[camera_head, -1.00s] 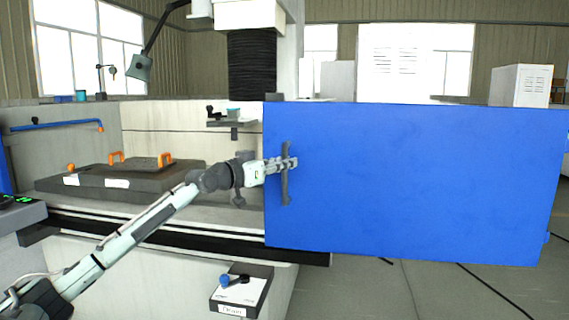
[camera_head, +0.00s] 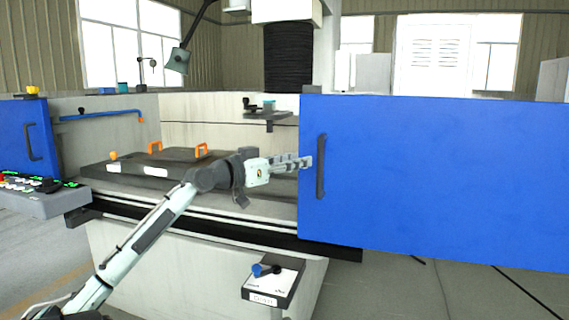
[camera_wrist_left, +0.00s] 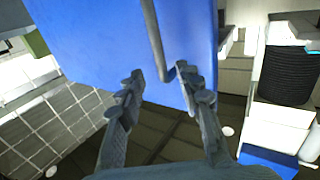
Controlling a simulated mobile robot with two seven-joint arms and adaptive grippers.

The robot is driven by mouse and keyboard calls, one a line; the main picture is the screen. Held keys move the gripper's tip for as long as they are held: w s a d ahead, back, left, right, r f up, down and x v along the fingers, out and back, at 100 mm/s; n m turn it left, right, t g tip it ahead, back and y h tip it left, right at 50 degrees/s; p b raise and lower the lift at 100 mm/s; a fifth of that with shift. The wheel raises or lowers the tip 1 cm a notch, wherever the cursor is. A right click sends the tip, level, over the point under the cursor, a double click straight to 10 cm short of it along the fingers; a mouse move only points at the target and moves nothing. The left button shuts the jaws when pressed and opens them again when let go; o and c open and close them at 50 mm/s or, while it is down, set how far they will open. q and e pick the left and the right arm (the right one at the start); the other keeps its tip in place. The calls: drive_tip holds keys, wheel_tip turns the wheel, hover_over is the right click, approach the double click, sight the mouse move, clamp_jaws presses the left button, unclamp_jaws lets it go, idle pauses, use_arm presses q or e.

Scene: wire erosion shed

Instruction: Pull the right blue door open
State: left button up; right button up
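The right blue door (camera_head: 440,185) is a large flat panel on the right of the head view and fills the top of the left wrist view (camera_wrist_left: 110,40). Its dark vertical handle (camera_head: 321,180) is near its left edge. A wide gap to its left shows the machine interior. My left gripper (camera_head: 308,161) is beside the handle, on its left, in front of the door's edge. In the left wrist view my gripper (camera_wrist_left: 163,90) has its fingers apart, with the handle's end (camera_wrist_left: 164,72) just beyond and between the tips. My right gripper is not in view.
The left blue door (camera_head: 20,143) is at the far left, above a control panel (camera_head: 45,200). A dark fixture plate with orange handles (camera_head: 155,170) lies inside the machine. A small box with a blue knob (camera_head: 272,284) is below my left arm.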

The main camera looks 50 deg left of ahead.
use_arm(q)
drive_tip(key=shift+s, duration=1.7)
drive_tip(key=s+d+f+g, duration=0.1)
drive_tip(key=d+f+g, duration=0.2)
drive_tip(key=f, duration=1)
drive_tip(key=s+d+f+n+g+y, duration=0.1)
drive_tip(key=s+d+f+g, duration=0.15)
drive_tip(key=f, duration=1.15)
drive_tip(key=s+d+f+g, duration=0.1)
drive_tip(key=d+f+g, duration=0.15)
drive_tip(key=f, duration=1.05)
drive_tip(key=s+d+f+m+g, duration=0.1)
drive_tip(key=s+d+f+g, duration=0.2)
drive_tip(key=s+d+f, duration=0.5)
drive_tip(key=s+d+f+m+g, duration=0.1)
drive_tip(key=s+d+f+g, duration=0.3)
drive_tip(key=s+d+f, duration=0.4)
drive_tip(key=d+f, duration=0.4)
drive_tip(key=f, duration=0.1)
drive_tip(key=shift+d+f+y, duration=0.25)
drive_tip(key=shift+y, duration=0.15)
drive_tip(key=shift+a, duration=0.1)
